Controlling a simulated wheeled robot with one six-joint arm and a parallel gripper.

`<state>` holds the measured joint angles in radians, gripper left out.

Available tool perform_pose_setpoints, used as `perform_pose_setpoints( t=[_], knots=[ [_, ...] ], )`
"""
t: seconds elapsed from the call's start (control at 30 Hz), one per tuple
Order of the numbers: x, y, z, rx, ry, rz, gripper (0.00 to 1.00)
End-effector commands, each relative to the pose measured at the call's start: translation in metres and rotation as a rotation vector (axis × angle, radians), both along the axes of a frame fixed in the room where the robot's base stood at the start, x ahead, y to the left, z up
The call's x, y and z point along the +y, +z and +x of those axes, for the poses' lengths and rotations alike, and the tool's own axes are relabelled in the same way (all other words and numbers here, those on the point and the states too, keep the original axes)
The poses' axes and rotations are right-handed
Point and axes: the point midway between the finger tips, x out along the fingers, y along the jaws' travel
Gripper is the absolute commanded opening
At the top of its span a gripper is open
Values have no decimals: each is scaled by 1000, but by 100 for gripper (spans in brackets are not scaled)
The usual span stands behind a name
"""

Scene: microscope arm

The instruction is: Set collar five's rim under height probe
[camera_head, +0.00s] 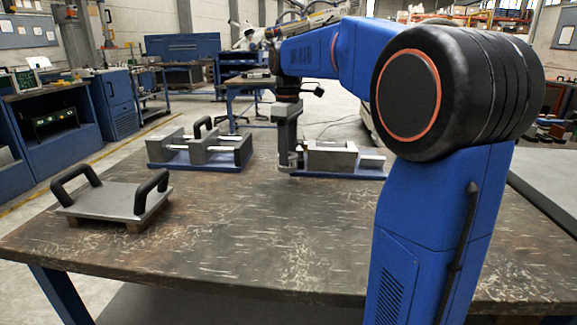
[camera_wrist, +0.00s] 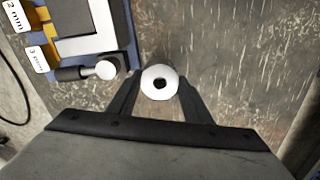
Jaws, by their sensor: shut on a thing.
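A pale round collar (camera_wrist: 148,81) with a dark centre hole sits between the two dark fingertips of my gripper (camera_wrist: 160,88) in the wrist view. My gripper is shut on it. I cannot read a number on the collar. To its left, apart from it, a dark cylinder with a pale round tip (camera_wrist: 106,70) lies beside a blue-based fixture; it may be the height probe, but I cannot tell. In the head view my gripper (camera_head: 287,160) is low at the left end of the right-hand fixture (camera_head: 332,158). The collar is not clear there.
Tags reading 2 mm (camera_wrist: 14,15) and 3 mm (camera_wrist: 38,58) are on the fixture. Another blue-based fixture (camera_head: 200,150) stands to the left, and a grey plate with two black handles (camera_head: 113,200) at the near left. The worn bench (camera_head: 250,235) is clear in front.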

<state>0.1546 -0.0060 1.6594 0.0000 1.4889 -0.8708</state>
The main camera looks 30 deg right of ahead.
Motion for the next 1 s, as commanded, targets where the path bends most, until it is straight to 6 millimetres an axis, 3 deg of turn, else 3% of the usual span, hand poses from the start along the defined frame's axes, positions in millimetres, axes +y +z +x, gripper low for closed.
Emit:
perform_pose_setpoints(
  t=[0.17, 0.43, 0.87, 0.9, 0.93, 1.0],
  knots=[
    [0, -9, 0, -1, 0, 0, 0],
    [0, -40, 0, -1, 1, 0, 0],
    [0, -45, 0, -1, 1, 0, 0],
    [0, -45, 0, 0, 1, 0, 55],
    [0, -45, 0, 0, 1, 0, 62],
    [0, -45, 0, 0, 1, 0, 64]
  ],
)
